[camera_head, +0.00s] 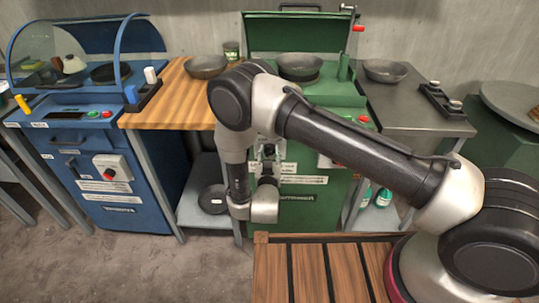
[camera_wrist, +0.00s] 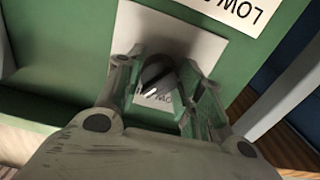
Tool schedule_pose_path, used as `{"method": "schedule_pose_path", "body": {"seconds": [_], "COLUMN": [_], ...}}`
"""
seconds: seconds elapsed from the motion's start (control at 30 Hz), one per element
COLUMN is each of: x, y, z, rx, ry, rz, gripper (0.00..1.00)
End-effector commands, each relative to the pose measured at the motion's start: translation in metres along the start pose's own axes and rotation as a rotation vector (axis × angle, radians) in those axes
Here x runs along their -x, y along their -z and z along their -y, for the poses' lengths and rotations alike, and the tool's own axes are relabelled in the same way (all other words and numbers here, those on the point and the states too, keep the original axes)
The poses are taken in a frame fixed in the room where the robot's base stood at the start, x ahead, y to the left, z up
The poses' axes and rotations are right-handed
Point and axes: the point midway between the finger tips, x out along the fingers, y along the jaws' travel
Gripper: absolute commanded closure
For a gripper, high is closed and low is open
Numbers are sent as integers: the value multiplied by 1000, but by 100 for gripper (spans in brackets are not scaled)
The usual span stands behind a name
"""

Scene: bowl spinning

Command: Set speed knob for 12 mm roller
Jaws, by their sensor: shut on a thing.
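In the wrist view a round dark grey knob (camera_wrist: 158,76) with a white pointer line sits on a light plate (camera_wrist: 128,38) on the green machine front. My gripper (camera_wrist: 160,88) is shut on the knob, one finger at each side. The white pointer line slants toward the lower left of the picture. A label partly shows below the knob, its text upside down and mostly hidden. In the head view the green machine (camera_head: 298,212) stands at the centre. My gripper (camera_head: 266,160) is at its front, where my arm hides the knob.
A wooden bench (camera_head: 182,108) with a bowl (camera_head: 206,66) adjoins the green machine at left. A blue machine (camera_head: 110,207) stands farther left. A metal table (camera_head: 415,105) with another bowl is at right. A slatted wooden surface (camera_head: 305,270) lies in front.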

Motion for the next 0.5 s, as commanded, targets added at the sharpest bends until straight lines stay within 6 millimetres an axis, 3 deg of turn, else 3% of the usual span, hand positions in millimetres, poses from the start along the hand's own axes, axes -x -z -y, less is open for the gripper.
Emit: {"method": "schedule_pose_path", "body": {"seconds": [0.5], "x": [0], "y": [0], "z": [-1], "rx": [395], "ry": [1], "rz": [0], "gripper": [87]}}
